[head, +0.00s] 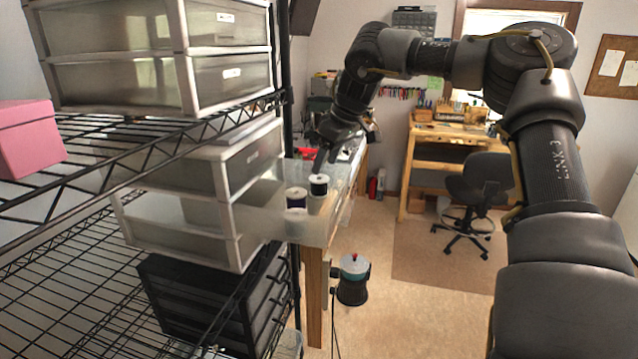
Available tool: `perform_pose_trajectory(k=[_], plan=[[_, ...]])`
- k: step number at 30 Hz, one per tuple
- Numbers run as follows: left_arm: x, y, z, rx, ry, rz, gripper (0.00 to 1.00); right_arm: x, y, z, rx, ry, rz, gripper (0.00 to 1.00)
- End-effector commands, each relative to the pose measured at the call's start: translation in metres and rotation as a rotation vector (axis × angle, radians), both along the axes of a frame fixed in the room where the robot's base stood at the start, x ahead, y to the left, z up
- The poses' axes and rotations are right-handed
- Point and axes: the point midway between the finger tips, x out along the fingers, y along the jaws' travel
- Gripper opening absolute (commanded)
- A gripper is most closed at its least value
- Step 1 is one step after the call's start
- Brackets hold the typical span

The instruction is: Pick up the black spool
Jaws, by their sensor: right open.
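My left gripper is not in view.
A wire shelf rack (130,150) with plastic drawer units (150,85) and a pink box (28,138) fills the left side. A round dark device (352,290) is below the table. A wooden desk (450,135) and black chair (480,185) stand behind; open floor lies between.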

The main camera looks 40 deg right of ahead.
Motion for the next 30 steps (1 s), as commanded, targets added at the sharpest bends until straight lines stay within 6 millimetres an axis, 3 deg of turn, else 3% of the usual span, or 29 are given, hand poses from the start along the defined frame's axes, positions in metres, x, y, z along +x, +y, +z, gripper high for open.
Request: perform_pose_trajectory(k=[8, 16, 21, 29, 30], plan=[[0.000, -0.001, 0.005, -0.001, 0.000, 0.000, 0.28, 0.004, 0.002, -0.011, 0.000, -0.002, 0.001, 0.55], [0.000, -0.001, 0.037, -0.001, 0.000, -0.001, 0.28, 0.012, 0.007, -0.039, 0.003, 0.004, 0.002, 0.55], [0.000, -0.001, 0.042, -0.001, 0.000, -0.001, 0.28, 0.019, 0.008, -0.056, 0.000, 0.000, 0.000, 0.55], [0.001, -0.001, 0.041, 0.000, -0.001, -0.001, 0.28, 0.020, 0.008, -0.060, 0.000, -0.002, 0.000, 0.55], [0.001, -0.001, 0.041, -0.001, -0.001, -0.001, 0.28, 0.020, 0.008, -0.060, 0.000, -0.002, 0.000, 0.51]])
